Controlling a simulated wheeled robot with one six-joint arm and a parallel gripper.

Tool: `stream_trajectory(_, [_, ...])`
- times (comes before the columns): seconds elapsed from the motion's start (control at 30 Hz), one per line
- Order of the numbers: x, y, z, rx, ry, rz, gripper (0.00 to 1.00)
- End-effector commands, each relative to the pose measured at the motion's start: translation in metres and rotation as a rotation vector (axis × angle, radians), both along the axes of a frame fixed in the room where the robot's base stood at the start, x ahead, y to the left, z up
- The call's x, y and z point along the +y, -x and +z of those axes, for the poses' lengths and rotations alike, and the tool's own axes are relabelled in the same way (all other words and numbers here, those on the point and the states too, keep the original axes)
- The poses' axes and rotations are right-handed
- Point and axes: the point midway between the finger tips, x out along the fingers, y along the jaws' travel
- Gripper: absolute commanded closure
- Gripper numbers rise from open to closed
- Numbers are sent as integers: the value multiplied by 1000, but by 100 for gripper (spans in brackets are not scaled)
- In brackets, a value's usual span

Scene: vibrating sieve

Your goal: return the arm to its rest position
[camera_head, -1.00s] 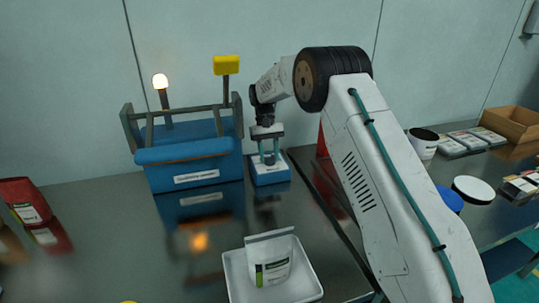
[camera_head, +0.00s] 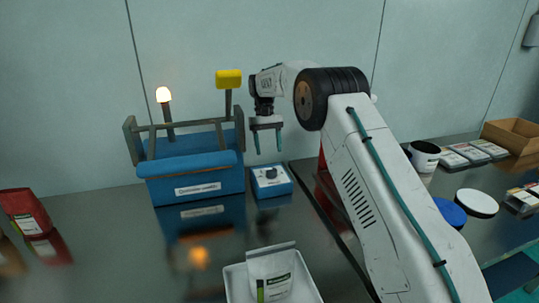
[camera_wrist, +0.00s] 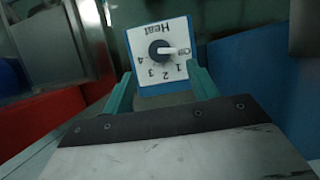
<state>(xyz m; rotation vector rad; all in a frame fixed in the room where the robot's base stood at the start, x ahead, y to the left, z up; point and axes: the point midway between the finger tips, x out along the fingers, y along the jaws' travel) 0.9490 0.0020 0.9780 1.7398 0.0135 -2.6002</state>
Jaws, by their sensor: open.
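My gripper (camera_head: 268,141) is open and empty, pointing down above a small blue box with a black knob (camera_head: 271,179) in the head view. A gap shows between its teal fingertips and the box. In the wrist view, the two teal fingers (camera_wrist: 162,90) stand apart. Beyond them is the box's white dial face (camera_wrist: 160,52), marked "Heat" with numbers, and its knob. The arm is raised and bent, reaching from the lower right of the head view.
A blue sieve machine (camera_head: 192,180) with a grey frame, a lit lamp and a yellow block on a post stands left of the box. A white tray (camera_head: 236,284) holding a white pouch (camera_head: 271,276) lies in front. A red pouch (camera_head: 25,211) is at far left. Lidded containers and a cardboard box (camera_head: 512,135) are at right.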

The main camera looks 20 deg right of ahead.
Motion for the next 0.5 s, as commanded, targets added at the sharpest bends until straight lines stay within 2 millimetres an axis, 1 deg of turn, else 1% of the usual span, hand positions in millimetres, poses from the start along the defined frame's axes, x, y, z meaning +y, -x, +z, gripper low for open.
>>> stream_trajectory(0.33, [0, -2, 0, -10, -1, 1, 41])
stream_trajectory(0.37, [0, -3, -2, -17, -1, 2, 41])
stream_trajectory(0.43, [0, 3, -17, -2, 0, 3, 41])
stream_trajectory(0.5, [-1, 14, -31, 20, 1, 4, 41])
